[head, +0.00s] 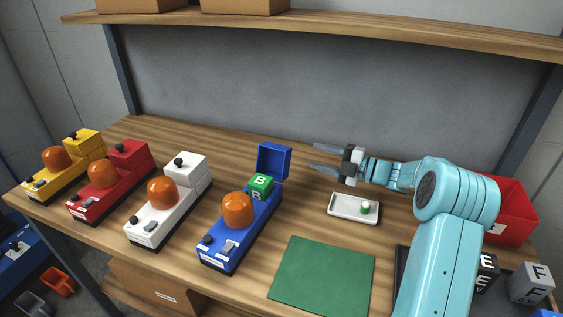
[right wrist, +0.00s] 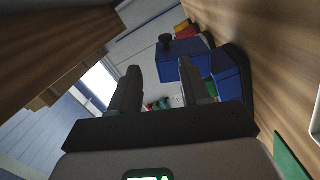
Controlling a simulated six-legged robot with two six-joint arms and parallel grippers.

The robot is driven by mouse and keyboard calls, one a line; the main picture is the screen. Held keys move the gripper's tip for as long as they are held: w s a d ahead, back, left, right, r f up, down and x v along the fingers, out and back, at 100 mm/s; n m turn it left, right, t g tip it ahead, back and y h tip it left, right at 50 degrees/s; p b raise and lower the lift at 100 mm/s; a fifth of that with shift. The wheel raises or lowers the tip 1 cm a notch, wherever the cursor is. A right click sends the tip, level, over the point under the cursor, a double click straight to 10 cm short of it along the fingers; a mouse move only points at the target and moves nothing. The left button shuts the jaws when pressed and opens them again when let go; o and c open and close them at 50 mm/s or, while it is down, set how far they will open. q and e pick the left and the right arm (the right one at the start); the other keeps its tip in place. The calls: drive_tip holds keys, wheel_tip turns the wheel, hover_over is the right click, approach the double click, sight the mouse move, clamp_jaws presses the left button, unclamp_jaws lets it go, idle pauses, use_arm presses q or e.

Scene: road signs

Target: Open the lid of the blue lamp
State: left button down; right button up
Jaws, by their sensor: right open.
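The blue lamp (head: 222,248) stands on the table, with an orange dome (head: 238,210) near its front end. Its blue lid (head: 273,160) stands raised at the back end, and a green lettered block (head: 260,186) shows in front of it. In the right wrist view, blue parts of the lamp (right wrist: 229,75) and a black knob (right wrist: 166,41) show beyond the fingers. My right gripper (head: 316,158) is open and empty, right of the lid and apart from it. Its fingers also frame the right wrist view (right wrist: 160,88). My left gripper is out of view.
White (head: 150,228), red (head: 95,206) and yellow (head: 42,188) lamps stand to the left with closed boxes. A white tray (head: 340,214) with a small object, a green mat (head: 322,277) and a red bin (head: 514,205) lie right. A shelf (head: 330,29) spans above.

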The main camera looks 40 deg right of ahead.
sight(279, 147)
drive_tip(key=x, duration=0.4)
drive_tip(key=p+x, duration=0.1)
drive_tip(key=x, duration=0.3)
drive_tip(key=f+p+x, duration=0.1)
drive_tip(key=x, duration=0.3)
drive_tip(key=shift+w, duration=0.1)
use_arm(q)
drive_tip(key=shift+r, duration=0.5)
use_arm(e)
drive_tip(key=shift+c, duration=0.3)
clamp_jaws()
drive_tip(key=shift+b, duration=0.3)
drive_tip(key=n+b, duration=0.1)
drive_tip(key=b, duration=0.1)
drive_tip(key=r+n+b, duration=0.1)
drive_tip(key=shift+s+a+b, duration=0.2)
drive_tip(key=shift+a+b, duration=0.15)
drive_tip(key=shift+a, duration=0.05)
drive_tip(key=shift+a+r, duration=0.1)
drive_tip(key=shift+r, duration=0.05)
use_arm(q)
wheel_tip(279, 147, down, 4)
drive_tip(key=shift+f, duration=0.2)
use_arm(e)
drive_tip(key=shift+r, duration=0.2)
